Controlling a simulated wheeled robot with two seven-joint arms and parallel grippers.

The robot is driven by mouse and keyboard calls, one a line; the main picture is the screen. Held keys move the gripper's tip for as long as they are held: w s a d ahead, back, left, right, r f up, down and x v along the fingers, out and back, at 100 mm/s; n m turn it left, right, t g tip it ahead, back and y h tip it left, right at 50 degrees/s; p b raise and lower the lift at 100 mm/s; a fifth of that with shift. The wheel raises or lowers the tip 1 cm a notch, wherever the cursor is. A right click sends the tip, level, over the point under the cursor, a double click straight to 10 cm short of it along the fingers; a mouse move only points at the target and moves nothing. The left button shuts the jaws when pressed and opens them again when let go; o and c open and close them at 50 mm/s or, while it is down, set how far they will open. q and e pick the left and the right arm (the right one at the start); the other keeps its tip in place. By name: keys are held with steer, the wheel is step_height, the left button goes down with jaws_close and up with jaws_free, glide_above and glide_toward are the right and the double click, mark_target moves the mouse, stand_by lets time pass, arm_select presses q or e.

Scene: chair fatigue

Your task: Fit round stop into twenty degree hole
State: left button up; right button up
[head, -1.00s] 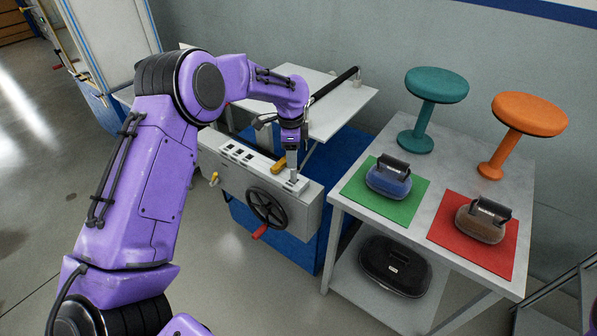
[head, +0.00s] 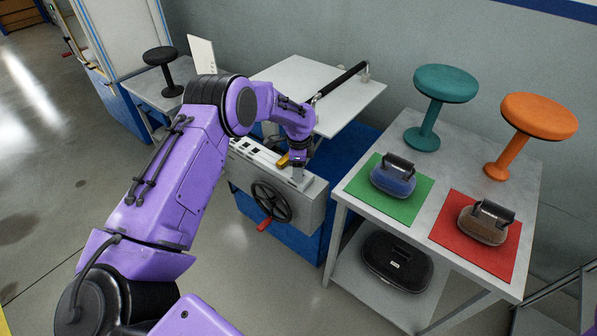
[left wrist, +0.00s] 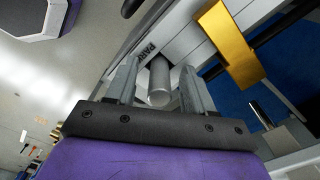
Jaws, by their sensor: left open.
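The round stop (left wrist: 159,84) is a plain grey cylinder in the left wrist view, beside a label reading "PARK" on the pale machine top. My left gripper (left wrist: 159,70) is open, with one finger on each side of the stop; I cannot tell whether either touches it. In the head view my left gripper (head: 298,174) is at the right end of the grey machine body (head: 308,208), and the stop is too small to make out. Small dark openings (head: 256,150) run along the machine top to its left; I cannot tell which is the twenty degree hole. My right gripper is out of view.
A yellow-gold block (left wrist: 228,45) sits close beside the gripper. A black handwheel (head: 270,202) with a red handle is on the machine front. A white tilted board (head: 310,85) is behind. A grey table (head: 425,235) at right holds stools and coloured mats.

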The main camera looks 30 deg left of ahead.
arm_select(q)
jaws_close()
steer(key=shift+r, duration=0.1)
